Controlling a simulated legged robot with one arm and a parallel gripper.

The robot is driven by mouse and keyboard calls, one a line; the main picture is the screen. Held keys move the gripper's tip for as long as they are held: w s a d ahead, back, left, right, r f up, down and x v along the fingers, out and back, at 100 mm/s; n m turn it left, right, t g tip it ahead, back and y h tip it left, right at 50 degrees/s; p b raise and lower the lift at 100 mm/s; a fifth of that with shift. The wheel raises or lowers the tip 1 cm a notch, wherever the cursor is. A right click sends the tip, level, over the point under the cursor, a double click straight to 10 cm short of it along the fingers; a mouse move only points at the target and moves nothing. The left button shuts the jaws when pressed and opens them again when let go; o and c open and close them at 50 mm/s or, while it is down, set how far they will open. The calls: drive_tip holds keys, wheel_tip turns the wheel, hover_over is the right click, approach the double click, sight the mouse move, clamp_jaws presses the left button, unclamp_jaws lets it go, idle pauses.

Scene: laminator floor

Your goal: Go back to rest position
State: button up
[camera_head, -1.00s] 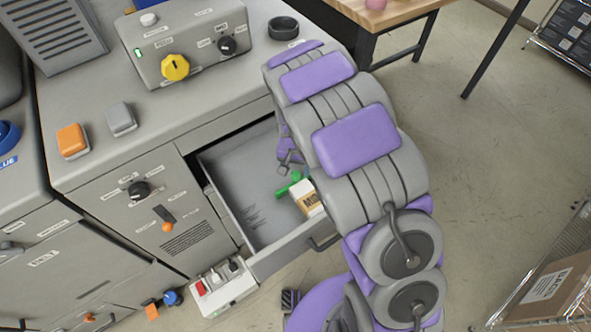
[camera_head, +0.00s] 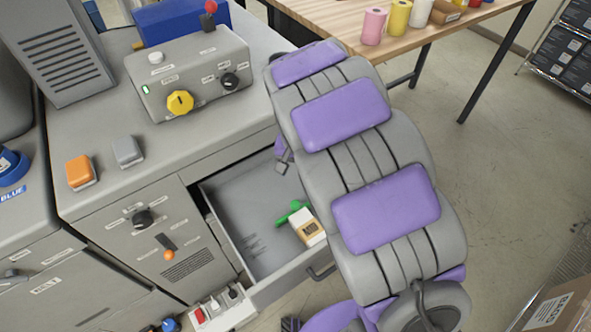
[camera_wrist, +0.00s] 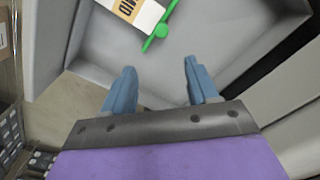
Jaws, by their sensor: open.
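My gripper (camera_wrist: 160,85) is open and empty in the wrist view, its two blue fingers apart with bare grey drawer surface between and beyond them. In the head view my arm hides most of it; only a small tip (camera_head: 282,166) shows over the open drawer (camera_head: 240,215). Inside the drawer lie a white box with an orange label (camera_head: 308,228) and a green item (camera_head: 293,212) touching or close beside it. Both also show beyond the fingertips in the wrist view, the box (camera_wrist: 135,12) and the green item (camera_wrist: 162,31), apart from the fingers.
The grey cabinet (camera_head: 85,135) with a control box (camera_head: 190,75), yellow knob (camera_head: 180,102) and orange button (camera_head: 80,172) stands left. A wooden table (camera_head: 400,45) with colored spools is behind. A cardboard box (camera_head: 560,305) is at lower right. Floor (camera_head: 500,170) on the right is clear.

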idle(0.3)
drive_tip(key=s+d+r+g, duration=0.1)
drive_tip(key=s+d+r, duration=0.5)
drive_tip(key=s, duration=0.4)
drive_tip(key=s+d+r, duration=0.5)
drive_tip(key=s+d, duration=0.1)
drive_tip(key=s, duration=0.4)
drive_tip(key=s+d+n, duration=0.1)
drive_tip(key=s+n, duration=0.1)
drive_tip(key=s, duration=0.9)
drive_tip(key=shift+s+d+r+g, duration=0.2)
drive_tip(key=shift+s+r+g, duration=0.1)
drive_tip(key=shift+g, duration=0.1)
